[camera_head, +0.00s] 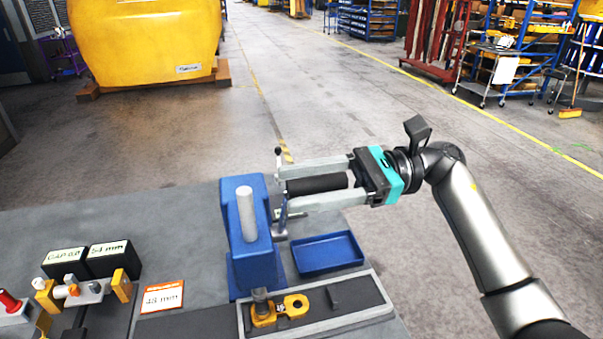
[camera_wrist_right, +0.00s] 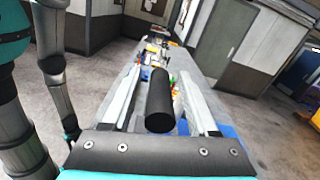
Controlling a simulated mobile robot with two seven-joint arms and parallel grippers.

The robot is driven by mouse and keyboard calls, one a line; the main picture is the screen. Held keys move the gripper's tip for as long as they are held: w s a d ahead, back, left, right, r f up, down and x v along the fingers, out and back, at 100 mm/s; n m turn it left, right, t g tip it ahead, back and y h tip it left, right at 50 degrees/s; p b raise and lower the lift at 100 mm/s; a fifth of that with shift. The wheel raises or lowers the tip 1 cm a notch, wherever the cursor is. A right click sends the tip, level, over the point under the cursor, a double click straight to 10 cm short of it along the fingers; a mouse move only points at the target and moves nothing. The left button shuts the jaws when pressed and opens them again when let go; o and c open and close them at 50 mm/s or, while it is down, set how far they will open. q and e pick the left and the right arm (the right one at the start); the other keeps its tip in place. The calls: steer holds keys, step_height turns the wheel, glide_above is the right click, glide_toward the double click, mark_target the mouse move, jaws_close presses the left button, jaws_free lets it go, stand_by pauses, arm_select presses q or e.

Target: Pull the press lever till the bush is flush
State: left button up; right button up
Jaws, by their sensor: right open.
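The blue press (camera_head: 241,268) stands on the grey bench with a pale round ram (camera_head: 246,212) at its top. Its lever has a grey hub (camera_head: 280,222) on the right side and a black cylindrical grip (camera_head: 318,185). The grip also shows in the right wrist view (camera_wrist_right: 159,100). My right gripper (camera_head: 277,193) is open, its long fingers on either side of the grip, with visible gaps. A yellow casting (camera_head: 291,306) lies in a fixture at the press foot. A small dark piece (camera_head: 261,296) sits over its left end; I cannot tell whether the bush is flush.
An empty blue tray (camera_head: 327,254) lies right of the press. Black blocks (camera_head: 109,260), a 48 mm card (camera_head: 162,297) and a small clamp fixture (camera_head: 83,293) are at the left. The floor beyond the bench is open, with a large yellow casting (camera_head: 145,42) behind.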

steer(key=shift+a, duration=0.2)
jaws_close()
stand_by(0.4)
stand_by(1.0)
